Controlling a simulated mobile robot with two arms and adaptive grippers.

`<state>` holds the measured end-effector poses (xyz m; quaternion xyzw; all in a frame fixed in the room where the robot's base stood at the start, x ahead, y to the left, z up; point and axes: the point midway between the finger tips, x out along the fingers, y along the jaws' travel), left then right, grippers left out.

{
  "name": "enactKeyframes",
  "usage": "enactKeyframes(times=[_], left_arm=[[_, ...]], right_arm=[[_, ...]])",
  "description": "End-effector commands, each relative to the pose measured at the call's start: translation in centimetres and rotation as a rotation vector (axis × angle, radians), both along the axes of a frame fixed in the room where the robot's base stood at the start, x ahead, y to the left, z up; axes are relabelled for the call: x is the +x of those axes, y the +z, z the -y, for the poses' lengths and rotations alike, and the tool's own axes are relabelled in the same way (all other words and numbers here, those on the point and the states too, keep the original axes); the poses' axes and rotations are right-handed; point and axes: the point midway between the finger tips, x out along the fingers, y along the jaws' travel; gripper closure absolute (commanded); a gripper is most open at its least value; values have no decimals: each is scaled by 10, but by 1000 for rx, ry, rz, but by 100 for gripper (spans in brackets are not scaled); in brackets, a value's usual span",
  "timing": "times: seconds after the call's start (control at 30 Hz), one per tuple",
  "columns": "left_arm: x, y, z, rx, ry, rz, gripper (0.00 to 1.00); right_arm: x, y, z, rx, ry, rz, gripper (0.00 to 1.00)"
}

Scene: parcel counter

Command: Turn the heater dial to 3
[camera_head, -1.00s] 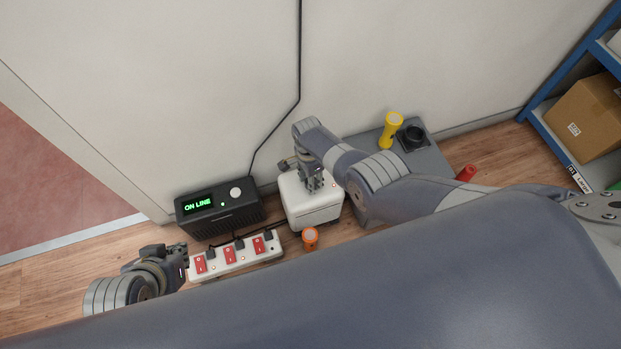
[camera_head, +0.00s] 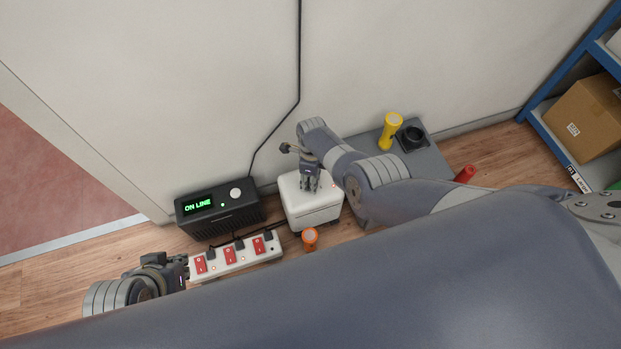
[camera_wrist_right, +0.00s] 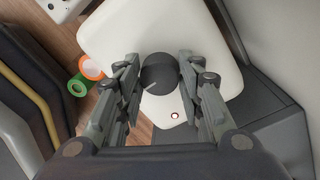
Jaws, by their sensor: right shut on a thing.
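The white heater (camera_head: 318,212) stands on the floor against the wall, with a small red light on its top. My right gripper (camera_head: 311,188) reaches down onto its top. In the right wrist view the dark round heater dial (camera_wrist_right: 159,73) sits between the two fingers, which are shut on it. A pale pointer line shows on the dial and slants to the lower left in that view. I cannot read any numbers around it. My left gripper (camera_head: 186,268) is low at the left end of the power strip; its finger opening is too small to tell.
The white power strip (camera_head: 236,259) with red switches lies left of the heater. A black box reading ON LINE (camera_head: 220,207) stands behind it. An orange item (camera_head: 310,238) is in front of the heater. A yellow flashlight (camera_head: 390,131) stands on a grey surface (camera_head: 428,163) to the right.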

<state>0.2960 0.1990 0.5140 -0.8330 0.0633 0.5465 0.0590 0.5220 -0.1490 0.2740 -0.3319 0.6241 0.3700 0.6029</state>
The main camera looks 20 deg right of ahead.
Motion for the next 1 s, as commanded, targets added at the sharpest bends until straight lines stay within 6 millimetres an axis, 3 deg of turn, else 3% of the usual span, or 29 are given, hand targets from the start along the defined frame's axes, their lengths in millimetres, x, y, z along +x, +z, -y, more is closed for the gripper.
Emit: enactKeyframes(times=[0.63,0.67,0.73,1.0], left_arm=[[2,2,-1,1,1,4,100],[2,2,-1,1,1,4,100],[2,2,-1,1,1,4,100],[2,2,-1,2,-1,4,100]], right_arm=[[-1,-1,2,-3,-47,-2,89],[-1,-1,2,-3,-47,-2,59],[-1,0,2,-3,-47,-2,45],[0,0,1,-2,-45,-1,45]])
